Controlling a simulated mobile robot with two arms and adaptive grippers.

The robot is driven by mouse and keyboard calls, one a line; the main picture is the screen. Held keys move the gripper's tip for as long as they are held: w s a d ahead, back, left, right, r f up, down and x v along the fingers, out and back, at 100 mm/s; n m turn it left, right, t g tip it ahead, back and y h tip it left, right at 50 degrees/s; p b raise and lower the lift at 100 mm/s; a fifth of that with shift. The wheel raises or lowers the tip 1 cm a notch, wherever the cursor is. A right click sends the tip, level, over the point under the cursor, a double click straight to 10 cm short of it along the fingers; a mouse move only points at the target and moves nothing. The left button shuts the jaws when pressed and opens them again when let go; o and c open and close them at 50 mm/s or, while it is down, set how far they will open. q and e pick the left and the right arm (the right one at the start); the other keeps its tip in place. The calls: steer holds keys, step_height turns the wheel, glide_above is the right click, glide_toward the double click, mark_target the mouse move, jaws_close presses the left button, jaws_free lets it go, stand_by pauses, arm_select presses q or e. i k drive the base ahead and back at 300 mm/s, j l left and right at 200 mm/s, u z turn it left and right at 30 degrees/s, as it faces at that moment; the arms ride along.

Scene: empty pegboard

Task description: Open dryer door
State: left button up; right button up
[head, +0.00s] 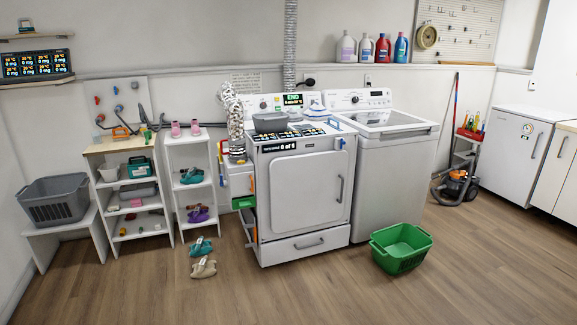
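A grey vertical door handle (340,189) sits at the door's right edge. A drawer (292,247) with a horizontal handle is below the door and looks shut. Neither of my grippers is in the head view, and nothing touches the door.
A green basket (401,248) stands on the floor in front of the white top-loading washer (390,180), right of the dryer. Teal and beige items (203,268) lie on the floor to its left. The wooden floor in front is mostly clear.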

mark_target(307, 190)
steer(key=i+l+z, duration=0.1)
steer(key=i+z, duration=0.15)
steer(key=i, duration=0.7)
steer(key=i+z, duration=0.25)
steer(key=i, duration=0.7)
